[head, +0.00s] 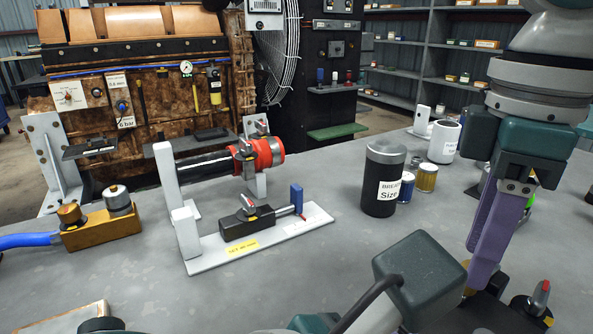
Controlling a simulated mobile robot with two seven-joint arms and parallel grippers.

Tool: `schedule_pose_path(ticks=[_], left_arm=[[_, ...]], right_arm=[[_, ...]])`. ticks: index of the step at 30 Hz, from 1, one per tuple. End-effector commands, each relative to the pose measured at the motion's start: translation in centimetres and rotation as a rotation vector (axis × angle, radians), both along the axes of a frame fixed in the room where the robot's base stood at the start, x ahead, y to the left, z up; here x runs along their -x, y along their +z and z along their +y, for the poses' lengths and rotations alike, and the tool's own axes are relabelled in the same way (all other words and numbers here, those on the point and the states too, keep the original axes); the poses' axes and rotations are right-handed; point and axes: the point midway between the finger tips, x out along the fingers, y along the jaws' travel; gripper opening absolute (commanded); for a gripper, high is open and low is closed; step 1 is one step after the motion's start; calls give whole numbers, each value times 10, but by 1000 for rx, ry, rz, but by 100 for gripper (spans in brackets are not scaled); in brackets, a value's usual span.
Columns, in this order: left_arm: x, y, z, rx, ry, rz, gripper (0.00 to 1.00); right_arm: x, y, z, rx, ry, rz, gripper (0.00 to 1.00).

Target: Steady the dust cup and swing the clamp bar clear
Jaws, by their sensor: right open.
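A red cup-like part (268,153), which I take for the dust cup, sits on the right end of a dark horizontal cylinder (205,162) on white supports. A dark clamp piece (243,162) with small levers stands against the red part's left side; I cannot tell whether this is the clamp bar or whether it is latched. My right gripper (478,262) has purple fingers pointing down at the right, well apart from the red part. It is open, with nothing seen between its fingers. My left gripper does not show.
A white plate (205,262) in front carries a black block (248,222) with a blue handle (297,197). A dark labelled jar (382,180) and small cans stand right of centre. A brass block (100,230) with a blue hose is at left. Bare table lies between.

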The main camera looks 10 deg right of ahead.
Motion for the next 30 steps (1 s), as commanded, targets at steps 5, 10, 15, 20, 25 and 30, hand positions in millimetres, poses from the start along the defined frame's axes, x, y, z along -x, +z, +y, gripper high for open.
schedule_pose_path(ticks=[5, 10, 15, 20, 25, 30], left_arm=[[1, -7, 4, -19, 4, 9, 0], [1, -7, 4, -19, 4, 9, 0], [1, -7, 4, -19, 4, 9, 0], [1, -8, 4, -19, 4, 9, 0], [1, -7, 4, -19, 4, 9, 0], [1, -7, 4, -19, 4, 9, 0]], right_arm=[[1, -15, 0, 0, 2, 1, 47], [0, -18, 0, 1, 2, 0, 47], [0, -18, 0, 1, 2, 0, 47], [0, -18, 0, 1, 2, -1, 29], [0, -18, 0, 1, 2, -1, 9], [0, -18, 0, 0, 3, 0, 0]])
